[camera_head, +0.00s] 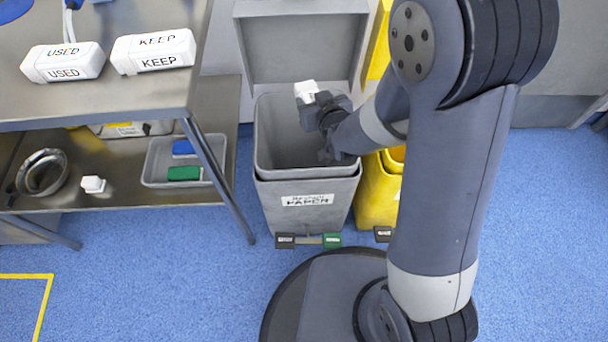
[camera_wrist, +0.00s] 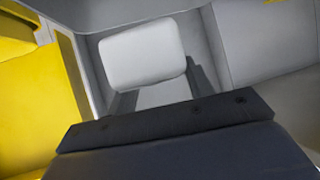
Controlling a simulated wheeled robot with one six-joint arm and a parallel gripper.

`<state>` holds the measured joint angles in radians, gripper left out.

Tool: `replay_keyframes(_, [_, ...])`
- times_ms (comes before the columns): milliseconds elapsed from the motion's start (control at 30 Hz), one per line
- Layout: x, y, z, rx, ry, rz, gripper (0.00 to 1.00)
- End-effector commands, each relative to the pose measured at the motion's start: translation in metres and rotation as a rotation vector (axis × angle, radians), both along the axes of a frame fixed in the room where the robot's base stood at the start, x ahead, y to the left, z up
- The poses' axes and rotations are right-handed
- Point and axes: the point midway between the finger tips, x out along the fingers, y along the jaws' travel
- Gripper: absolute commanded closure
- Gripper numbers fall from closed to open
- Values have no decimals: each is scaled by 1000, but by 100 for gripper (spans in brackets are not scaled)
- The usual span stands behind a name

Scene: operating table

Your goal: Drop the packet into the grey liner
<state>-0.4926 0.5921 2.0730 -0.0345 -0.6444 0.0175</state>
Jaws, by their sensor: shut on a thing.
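The packet (camera_head: 306,90) is a small white block in the head view, at the end of my arm and above the open grey bin. My gripper (camera_head: 315,101) is shut on it. In the wrist view the white packet (camera_wrist: 142,54) sits between the dark fingers of my gripper (camera_wrist: 155,85). The grey liner (camera_head: 270,165) lines the open bin, which has a label reading PAPER on its front. My arm hides part of the bin's right side.
A yellow bin (camera_head: 376,195) stands right beside the grey one. The grey lid (camera_head: 300,50) stands raised behind the opening. A steel table (camera_head: 95,95) with USED and KEEP blocks is at left. Its lower shelf holds a grey tray (camera_head: 150,180). Pedals (camera_head: 332,240) are at the bin's foot.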

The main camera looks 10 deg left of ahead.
Motion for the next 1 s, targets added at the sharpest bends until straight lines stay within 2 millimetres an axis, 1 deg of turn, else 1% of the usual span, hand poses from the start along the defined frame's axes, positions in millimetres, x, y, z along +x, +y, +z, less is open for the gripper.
replay_keyframes(33, [0,0,-11,-1,3,0,74])
replay_keyframes(200, [0,0,-26,0,1,0,74])
replay_keyframes(500, [0,0,-27,0,-1,0,74])
replay_keyframes(533, [0,0,-27,0,-1,0,50])
replay_keyframes(833, [0,0,-27,0,0,0,25])
replay_keyframes(1000, [0,0,-28,0,0,0,25])
